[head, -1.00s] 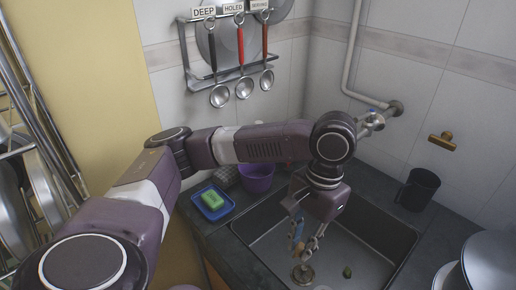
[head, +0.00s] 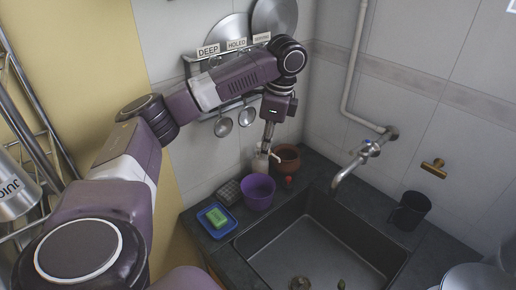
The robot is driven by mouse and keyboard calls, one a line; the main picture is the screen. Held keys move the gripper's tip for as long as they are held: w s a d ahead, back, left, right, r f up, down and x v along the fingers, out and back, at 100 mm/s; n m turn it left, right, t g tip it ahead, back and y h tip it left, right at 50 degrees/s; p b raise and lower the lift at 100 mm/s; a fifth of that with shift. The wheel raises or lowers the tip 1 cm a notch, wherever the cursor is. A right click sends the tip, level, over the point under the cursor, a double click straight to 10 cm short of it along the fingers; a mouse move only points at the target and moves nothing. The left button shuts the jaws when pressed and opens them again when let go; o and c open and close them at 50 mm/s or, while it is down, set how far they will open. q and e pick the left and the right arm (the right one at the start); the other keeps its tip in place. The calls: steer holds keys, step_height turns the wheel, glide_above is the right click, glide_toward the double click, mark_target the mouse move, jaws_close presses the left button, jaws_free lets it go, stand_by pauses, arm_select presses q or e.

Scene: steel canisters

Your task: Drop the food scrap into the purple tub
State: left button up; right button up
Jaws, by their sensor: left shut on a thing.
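The purple tub (head: 258,193) stands upright on the dark counter, left of the sink's back corner. A small dark green lump (head: 341,284), likely the food scrap, lies on the sink floor at the bottom edge of the view. My left gripper (head: 266,148) points down at the back of the counter, behind the tub and well away from the lump. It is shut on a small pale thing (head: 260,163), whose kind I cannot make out. I cannot tell whether this thing touches the counter. My right gripper is out of view.
A brown pot (head: 286,160) stands right beside the pale thing. A blue tray (head: 216,221) with a green sponge (head: 217,217) lies left of the tub. The faucet (head: 358,160) reaches over the sink (head: 310,245). A dark mug (head: 410,211) stands on the right. Ladles hang behind my arm.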

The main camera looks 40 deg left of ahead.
arm_select(q)
steer(key=a+r+m, duration=0.1)
steer(key=a+r, duration=0.1)
steer(key=a, duration=0.1)
steer(key=p, duration=0.4)
glide_above(258, 205)
step_height(258, 205, down, 20)
steer(key=shift+w+a, duration=0.3)
steer(key=shift+f, duration=0.25)
steer(key=shift+f, duration=0.25)
steer(key=shift+s+d, duration=0.1)
steer(key=shift+s, duration=0.1)
steer(key=o, duration=0.5)
steer(key=shift+o, duration=1.2)
steer(key=shift+w+f, duration=0.1)
steer(key=shift+f, duration=0.1)
